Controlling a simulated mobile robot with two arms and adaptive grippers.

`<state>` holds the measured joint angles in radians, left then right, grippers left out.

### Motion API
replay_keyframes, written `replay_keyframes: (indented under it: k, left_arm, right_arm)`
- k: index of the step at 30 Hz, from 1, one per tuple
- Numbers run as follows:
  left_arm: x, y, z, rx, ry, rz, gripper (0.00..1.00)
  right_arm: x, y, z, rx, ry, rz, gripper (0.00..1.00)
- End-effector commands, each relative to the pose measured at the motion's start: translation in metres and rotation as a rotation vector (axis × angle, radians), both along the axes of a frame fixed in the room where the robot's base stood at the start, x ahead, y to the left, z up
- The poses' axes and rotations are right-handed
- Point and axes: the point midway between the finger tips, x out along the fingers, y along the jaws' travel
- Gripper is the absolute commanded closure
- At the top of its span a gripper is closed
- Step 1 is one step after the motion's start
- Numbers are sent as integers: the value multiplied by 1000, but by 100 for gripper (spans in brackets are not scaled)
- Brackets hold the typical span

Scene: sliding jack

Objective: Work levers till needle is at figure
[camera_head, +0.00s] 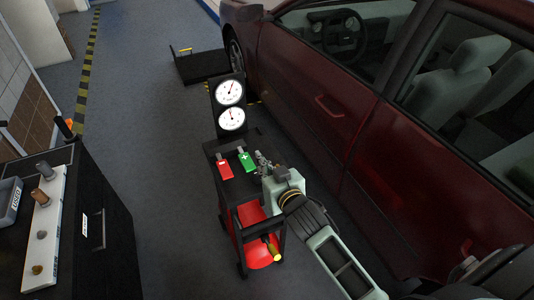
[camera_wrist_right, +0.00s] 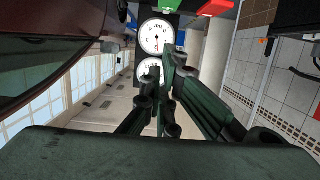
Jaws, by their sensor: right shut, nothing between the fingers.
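A black cart (camera_head: 212,149) carries an upright panel with two round white gauges, an upper one (camera_head: 229,92) and a lower one (camera_head: 231,117). On the cart top are a red minus lever (camera_head: 224,169) at left and a green plus lever (camera_head: 246,161) at right. My right gripper (camera_head: 262,160) is shut and empty just right of the green lever; I cannot tell if they touch. In the right wrist view the gauges appear upside down beyond the fingers, with the green lever (camera_wrist_right: 165,4) at the top edge. My left gripper is not in view.
A dark red car (camera_head: 310,120) stands close on the right of the cart. A black cabinet (camera_head: 110,235) with a strip of knobs and a grey bin (camera_head: 10,203) is at the left. A red shelf with a yellow-handled tool (camera_head: 270,248) is low on the cart. Floor left of the cart is clear.

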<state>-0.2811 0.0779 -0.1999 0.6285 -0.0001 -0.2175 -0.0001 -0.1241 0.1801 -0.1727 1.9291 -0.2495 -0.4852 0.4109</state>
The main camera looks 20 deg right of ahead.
Motion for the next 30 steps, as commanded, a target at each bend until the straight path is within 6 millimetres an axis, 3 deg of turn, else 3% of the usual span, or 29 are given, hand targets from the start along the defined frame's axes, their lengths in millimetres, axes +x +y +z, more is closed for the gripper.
replay_keyframes:
  k: [10, 14, 24, 30]
  left_arm:
    - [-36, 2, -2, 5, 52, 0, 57]
    - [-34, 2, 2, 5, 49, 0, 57]
    - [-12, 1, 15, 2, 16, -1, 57]
    - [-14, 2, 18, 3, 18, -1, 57]
  right_arm:
    - [4, -1, -1, 0, 0, -2, 100]
    - [17, 0, -3, 1, -1, -1, 100]
    - [72, 1, -16, -1, 0, -3, 100]
    - [100, 3, -27, 0, 2, -2, 100]
